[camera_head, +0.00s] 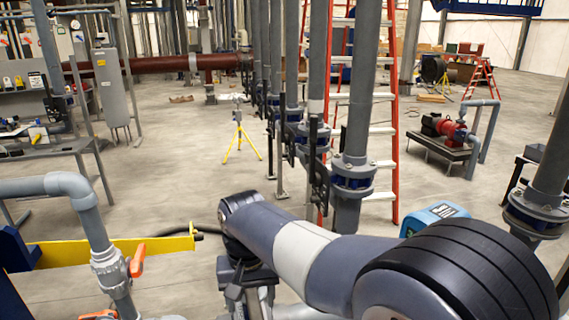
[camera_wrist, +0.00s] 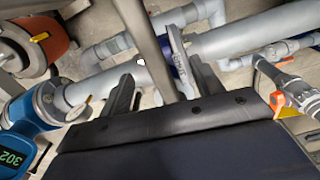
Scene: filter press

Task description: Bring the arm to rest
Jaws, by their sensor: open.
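My arm (camera_head: 300,250) reaches from the lower right of the head view towards the lower middle, its wrist bent downward. My gripper (camera_wrist: 152,58) shows in the wrist view with its two grey fingers apart. A grey pipe or post lies in the picture between and beyond the fingers; I cannot tell its distance. I see nothing held. In the head view the gripper end (camera_head: 248,295) is low in the picture and partly cut off by the bottom edge.
A grey pipe with an orange-handled valve (camera_head: 137,260) and a yellow bar (camera_head: 120,250) stand left of my gripper. Vertical pipes (camera_head: 358,100) rise behind my arm. A blue meter (camera_wrist: 18,130) is at the wrist view's left. Open floor (camera_head: 190,185) lies beyond, with a yellow tripod (camera_head: 240,135).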

